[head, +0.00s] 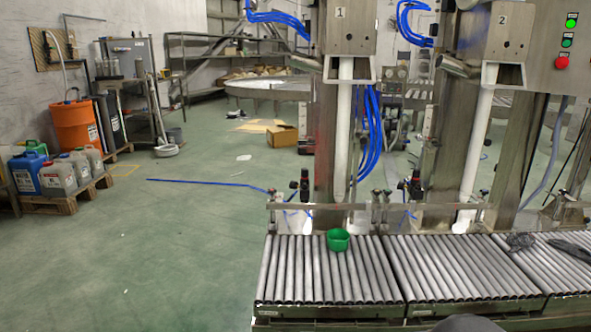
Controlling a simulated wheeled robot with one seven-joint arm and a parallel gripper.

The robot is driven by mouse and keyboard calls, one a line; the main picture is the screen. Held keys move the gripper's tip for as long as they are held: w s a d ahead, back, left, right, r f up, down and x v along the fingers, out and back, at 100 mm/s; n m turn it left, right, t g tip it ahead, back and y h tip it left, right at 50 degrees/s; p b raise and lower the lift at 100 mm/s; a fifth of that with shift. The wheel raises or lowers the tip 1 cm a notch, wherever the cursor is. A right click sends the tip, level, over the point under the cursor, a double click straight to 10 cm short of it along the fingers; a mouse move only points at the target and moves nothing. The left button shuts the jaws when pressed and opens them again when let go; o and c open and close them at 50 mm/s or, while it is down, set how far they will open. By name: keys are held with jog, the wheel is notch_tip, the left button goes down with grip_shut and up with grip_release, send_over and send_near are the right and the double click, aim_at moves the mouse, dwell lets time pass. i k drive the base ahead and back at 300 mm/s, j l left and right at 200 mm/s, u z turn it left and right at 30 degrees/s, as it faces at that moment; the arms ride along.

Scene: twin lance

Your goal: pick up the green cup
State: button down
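The green cup (338,241) is a small round vessel in the head view. It stands on the far part of the left roller conveyor (285,285), below the white filling tube marked 1. Its open top faces up, and nothing covers it. My gripper is not in view. A dark rounded shape at the bottom edge may be part of my own arm; too little of it shows to tell.
Two filling columns (339,130) with white tubes rise behind the rollers. A metal rail (345,206) runs along the conveyor's far edge. Dark crumpled items (520,241) lie on the right rollers. The green floor at left is mostly clear, with canisters (57,179) on pallets.

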aim_at(338, 239)
jog(key=u, duration=0.25)
jog(key=i+l+u, duration=0.25)
jog(key=u, duration=0.15)
jog(key=i+l+u, duration=0.4)
jog(key=i+l, duration=0.15)
jog(key=l, duration=0.15)
jog(key=i+l+u, duration=0.1)
jog(key=l, duration=0.2)
jog(key=i+l, duration=0.2)
jog(key=l, duration=0.15)
